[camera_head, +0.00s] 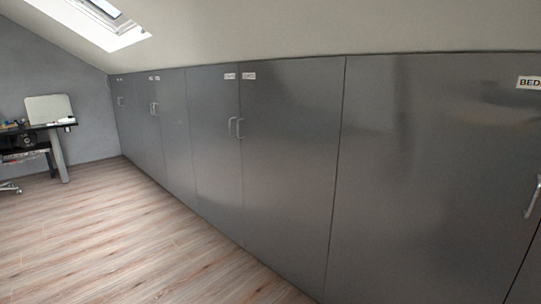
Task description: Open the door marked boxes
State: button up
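A row of flat grey cupboard doors runs under the sloped ceiling, from the right foreground to the far left wall. The nearest door (430,180) carries a partly cut-off label (528,82) that starts "BED" and a bar handle (532,198) at the right edge. Farther along, two adjoining doors have small white labels (230,76) and (249,76) and paired handles (236,127). More small labels (154,78) and handles (154,108) sit farther left. These far labels are too small to read, so I cannot tell which door is marked boxes. All doors look shut. My gripper is not in view.
The wooden floor (110,240) in front of the doors is clear. A desk (55,128) with a pale board (49,108) and a chair (12,186) stand at the far left. A skylight (95,15) is in the sloped ceiling (290,25).

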aim_at(292, 109)
jog(key=i, duration=0.65)
jog(key=i+j+z, duration=0.1)
jog(key=i, duration=0.6)
jog(key=i+j+z, duration=0.1)
jog(key=i, duration=0.55)
jog(key=i+j, duration=0.25)
jog(key=i, duration=0.4)
